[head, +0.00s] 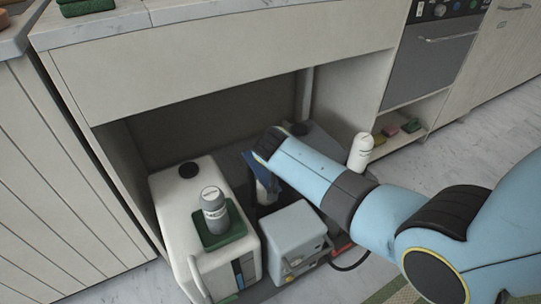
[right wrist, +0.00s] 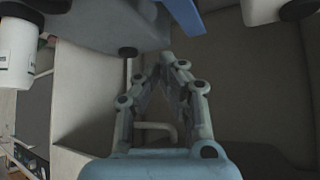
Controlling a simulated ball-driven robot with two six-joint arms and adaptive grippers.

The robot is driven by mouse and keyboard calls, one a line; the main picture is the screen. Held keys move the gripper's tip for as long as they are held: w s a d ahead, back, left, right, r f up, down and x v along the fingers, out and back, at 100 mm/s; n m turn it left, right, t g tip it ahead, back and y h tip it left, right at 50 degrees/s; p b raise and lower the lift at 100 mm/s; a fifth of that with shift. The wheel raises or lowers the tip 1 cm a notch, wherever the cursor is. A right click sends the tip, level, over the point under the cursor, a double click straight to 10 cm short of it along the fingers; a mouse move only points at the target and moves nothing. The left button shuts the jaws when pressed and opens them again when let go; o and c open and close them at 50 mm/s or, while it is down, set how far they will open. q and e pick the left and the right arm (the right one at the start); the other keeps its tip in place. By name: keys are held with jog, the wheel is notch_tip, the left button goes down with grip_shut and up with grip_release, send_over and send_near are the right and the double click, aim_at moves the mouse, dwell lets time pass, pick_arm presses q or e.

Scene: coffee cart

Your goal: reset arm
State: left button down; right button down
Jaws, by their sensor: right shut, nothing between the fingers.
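My right arm reaches in from the right of the head view, into the open space under the counter (head: 230,60). Its gripper is hidden behind the arm's far end in the head view. In the right wrist view my right gripper (right wrist: 165,62) is shut and empty, its two fingers meeting at the tips. A pale panel and a bent pipe (right wrist: 155,127) show behind and between the fingers. My left gripper is not in view.
Under the counter stand a white container (head: 175,215) carrying a green tray (head: 236,231) with a grey bottle (head: 214,212), a grey box (head: 292,232) and a blue item (head: 262,182) close to my arm. A white bottle (head: 360,152) stands right. Sponges (head: 411,126) lie on a low shelf.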

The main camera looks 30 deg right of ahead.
dwell(0.3)
jog(key=s+f+g+p, duration=0.1)
jog(key=s+f, duration=0.4)
jog(key=s, duration=0.3)
jog(key=s+f+n+g+y+p, duration=0.15)
jog(key=s+f, duration=0.25)
jog(key=s, duration=0.4)
jog(key=s+f+g, duration=0.2)
jog(key=s+f, duration=0.3)
jog(key=s, duration=0.4)
jog(key=s+f+n+g+y+p, duration=0.1)
jog(key=s+f+n, duration=0.1)
jog(key=s, duration=1.3)
jog(key=s+a+f+n+g+y+p, duration=0.1)
jog(key=s+f+n, duration=0.2)
jog(key=s, duration=1.2)
jog(key=shift+s+a+f, duration=0.15)
jog(key=shift+s+f, duration=0.05)
jog(key=shift+f, duration=0.75)
